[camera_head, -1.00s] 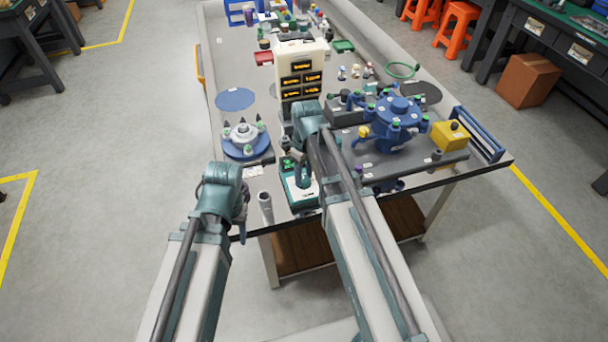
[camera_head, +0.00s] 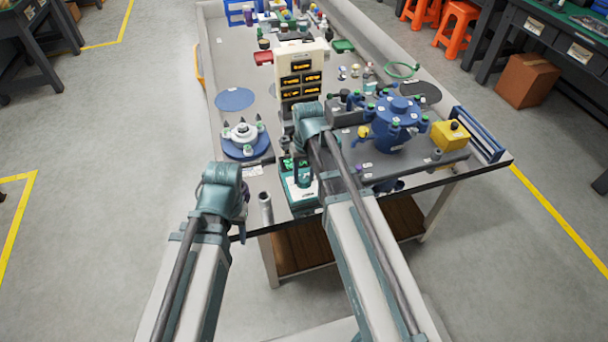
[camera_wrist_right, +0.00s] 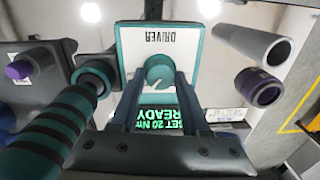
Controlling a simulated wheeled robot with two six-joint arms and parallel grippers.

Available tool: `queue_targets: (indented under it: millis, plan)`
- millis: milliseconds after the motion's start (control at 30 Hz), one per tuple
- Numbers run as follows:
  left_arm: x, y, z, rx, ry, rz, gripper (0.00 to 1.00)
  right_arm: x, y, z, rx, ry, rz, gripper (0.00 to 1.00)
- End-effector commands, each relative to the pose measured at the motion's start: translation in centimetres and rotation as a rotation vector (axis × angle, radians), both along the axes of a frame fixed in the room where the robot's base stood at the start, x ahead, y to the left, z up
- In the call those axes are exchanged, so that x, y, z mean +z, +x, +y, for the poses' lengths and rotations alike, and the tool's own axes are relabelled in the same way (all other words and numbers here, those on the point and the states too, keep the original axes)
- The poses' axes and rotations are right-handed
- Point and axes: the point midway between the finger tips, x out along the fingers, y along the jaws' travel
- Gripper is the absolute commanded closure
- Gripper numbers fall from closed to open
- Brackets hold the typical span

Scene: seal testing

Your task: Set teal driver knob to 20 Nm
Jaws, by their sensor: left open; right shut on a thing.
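The driver unit, a white panel with a teal border (camera_wrist_right: 190,45) labelled DRIVER, fills the middle of the right wrist view. Its round teal knob (camera_wrist_right: 158,68) sits between the fingers of my right gripper (camera_wrist_right: 160,80), which is shut on it. Below, the green display (camera_wrist_right: 155,119) appears upside down and reads SET 20 Nm, READY. In the head view the teal unit (camera_head: 304,198) stands at the table's near edge, partly hidden by my right arm. My left gripper (camera_head: 242,205) is open, left of the unit and near the table edge; its fingers are mostly hidden.
A teal-and-black striped handle (camera_wrist_right: 50,130) lies close to the right gripper. A grey tube (camera_head: 265,203) stands between the left gripper and the unit. A white flanged part (camera_head: 242,136), a display tower (camera_head: 302,75) and a blue valve body (camera_head: 397,120) stand beyond.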

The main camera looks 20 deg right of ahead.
Motion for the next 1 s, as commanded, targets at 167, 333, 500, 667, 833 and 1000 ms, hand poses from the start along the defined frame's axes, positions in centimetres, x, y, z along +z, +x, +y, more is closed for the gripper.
queue_targets:
  millis: [167,333,500,667,833,1000]
  plan:
    - [-0.01,0.00,0.00,0.000,0.000,0.000,0.50,-0.01,-0.05,0.02,-0.031,0.001,0.000,1.00]
    - [-0.01,0.00,0.00,0.000,0.000,0.000,0.50,-0.01,-0.05,0.02,-0.040,0.001,0.001,1.00]
    - [-0.01,0.00,0.00,0.000,0.000,0.000,0.50,-0.01,-0.05,0.02,-0.039,0.001,0.001,1.00]
    - [-0.01,0.00,0.00,0.000,0.000,0.000,0.50,-0.02,-0.05,0.02,-0.038,0.001,0.001,0.43]
    - [-0.01,0.00,0.00,0.000,0.000,0.000,0.50,-0.01,-0.03,0.01,-0.038,0.000,0.001,0.24]
    - [-0.01,0.00,0.00,0.000,0.000,0.000,0.50,-0.01,-0.02,0.01,-0.038,0.000,0.000,0.24]
